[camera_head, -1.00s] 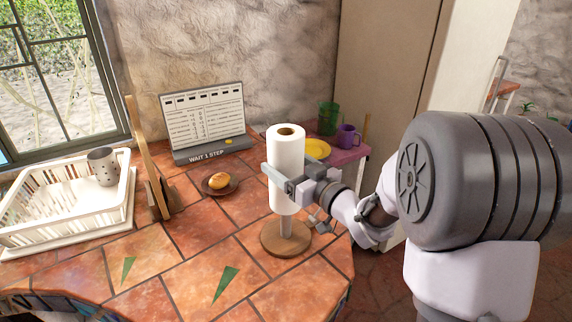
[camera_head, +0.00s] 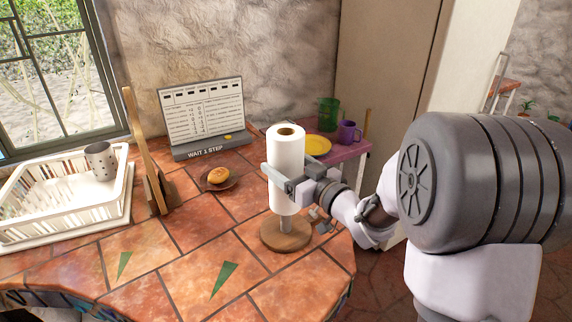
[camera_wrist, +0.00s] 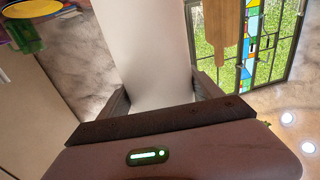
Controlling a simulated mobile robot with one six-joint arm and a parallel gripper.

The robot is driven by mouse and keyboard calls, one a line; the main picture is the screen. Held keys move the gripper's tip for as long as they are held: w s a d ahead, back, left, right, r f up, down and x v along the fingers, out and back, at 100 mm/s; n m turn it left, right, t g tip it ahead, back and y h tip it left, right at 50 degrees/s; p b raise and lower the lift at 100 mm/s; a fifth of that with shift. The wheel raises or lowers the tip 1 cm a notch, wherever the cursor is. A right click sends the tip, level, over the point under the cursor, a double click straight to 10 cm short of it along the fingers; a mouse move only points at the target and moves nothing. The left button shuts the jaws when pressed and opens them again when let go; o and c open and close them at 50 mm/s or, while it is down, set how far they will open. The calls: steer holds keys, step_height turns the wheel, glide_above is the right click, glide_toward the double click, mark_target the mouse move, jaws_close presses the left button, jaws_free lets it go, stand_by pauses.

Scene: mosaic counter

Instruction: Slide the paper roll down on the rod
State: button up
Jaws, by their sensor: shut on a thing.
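The white paper roll (camera_head: 286,150) stands upright around the rod (camera_head: 286,224) of the round wooden stand in the head view. A short length of the rod shows between the roll's lower end and the wooden base (camera_head: 271,238), so the roll sits above the base. My gripper (camera_head: 279,183) is shut on the roll at its lower half, coming from the right. In the wrist view the roll (camera_wrist: 145,50) runs up between my two fingers (camera_wrist: 163,95). The rod inside the roll is hidden.
A white dish rack (camera_head: 70,212) with a cup is at the left, beside an upright wooden board (camera_head: 147,150). A sign panel (camera_head: 203,115) stands behind. A side table with a yellow plate (camera_head: 317,145) is behind right.

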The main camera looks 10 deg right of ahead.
steer(key=shift+f+b, duration=1.1)
steer(key=shift+f, duration=0.05)
steer(key=o, duration=1.6)
steer(key=shift+s, duration=0.1)
steer(key=p+v, duration=0.2)
steer(key=v, duration=1.5)
steer(key=shift+s, duration=0.15)
steer(key=shift+d+r, duration=0.1)
